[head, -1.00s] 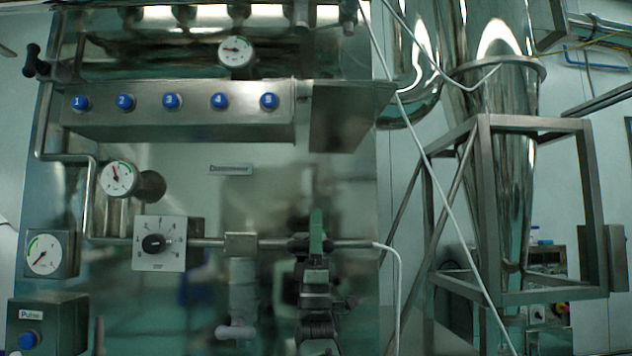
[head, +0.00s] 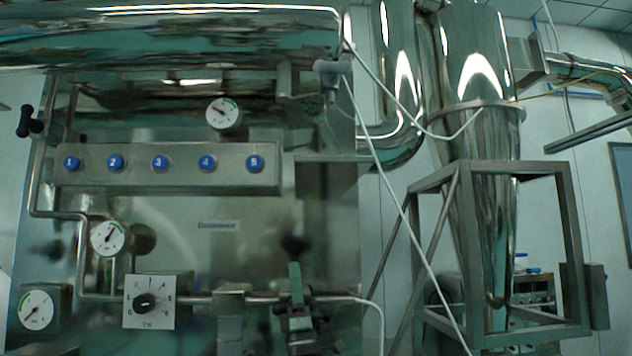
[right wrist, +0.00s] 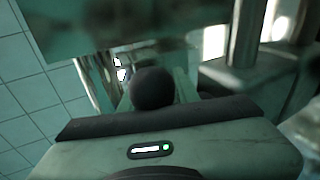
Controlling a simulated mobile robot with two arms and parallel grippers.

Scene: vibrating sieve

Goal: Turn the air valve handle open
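My left gripper is not in view.
A square dial box (head: 148,302) and round gauges (head: 110,238) sit left of the valve. A row of blue buttons (head: 160,163) is above. A white hose (head: 376,318) curves down just right of the valve. A steel frame (head: 415,255) stands further right.

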